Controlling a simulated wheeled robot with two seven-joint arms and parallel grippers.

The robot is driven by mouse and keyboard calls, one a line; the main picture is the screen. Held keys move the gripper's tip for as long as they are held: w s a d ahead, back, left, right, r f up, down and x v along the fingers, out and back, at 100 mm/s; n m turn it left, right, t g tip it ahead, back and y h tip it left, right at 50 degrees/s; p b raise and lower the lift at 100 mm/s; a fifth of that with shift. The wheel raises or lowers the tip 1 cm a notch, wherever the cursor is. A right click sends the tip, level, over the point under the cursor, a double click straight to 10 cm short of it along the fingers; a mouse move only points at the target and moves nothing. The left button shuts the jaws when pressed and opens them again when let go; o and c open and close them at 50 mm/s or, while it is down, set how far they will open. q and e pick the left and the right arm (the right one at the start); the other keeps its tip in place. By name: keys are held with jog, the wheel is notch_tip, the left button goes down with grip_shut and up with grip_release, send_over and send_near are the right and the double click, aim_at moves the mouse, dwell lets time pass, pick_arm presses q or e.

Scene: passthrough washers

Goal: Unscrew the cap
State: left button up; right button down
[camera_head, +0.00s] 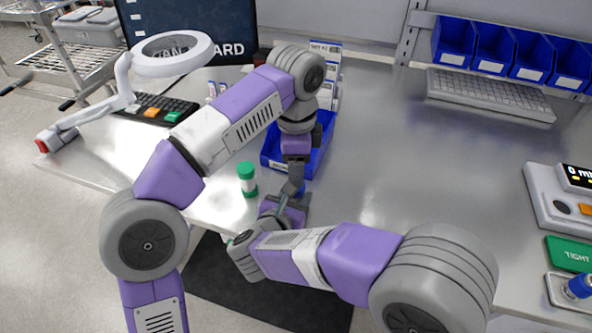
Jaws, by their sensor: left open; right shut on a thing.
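A small blue-capped piece (289,188), mostly hidden, sits between my two grippers near the table's front edge. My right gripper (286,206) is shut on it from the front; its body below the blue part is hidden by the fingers. My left gripper (296,181) points down right above and beside the blue part and is open; whether its fingers touch the blue part cannot be told.
A blue bin (321,142) stands behind my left gripper. A ring lamp (172,55) and keyboard (160,108) are at left. At right are a scale (545,200), a green "TIGHT" sign (567,253) and a blue-topped item (578,287). The middle right table is clear.

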pick_arm(q)
jog(key=shift+r+n, duration=0.4)
jog(key=shift+r, duration=1.05)
jog(key=shift+f, duration=3.85)
jog(key=c, duration=0.9)
jog(key=n, duration=0.3)
jog(key=shift+n, duration=0.4)
jog(key=n, duration=0.5)
jog(key=shift+r, duration=0.2)
jog(key=shift+r, duration=0.95)
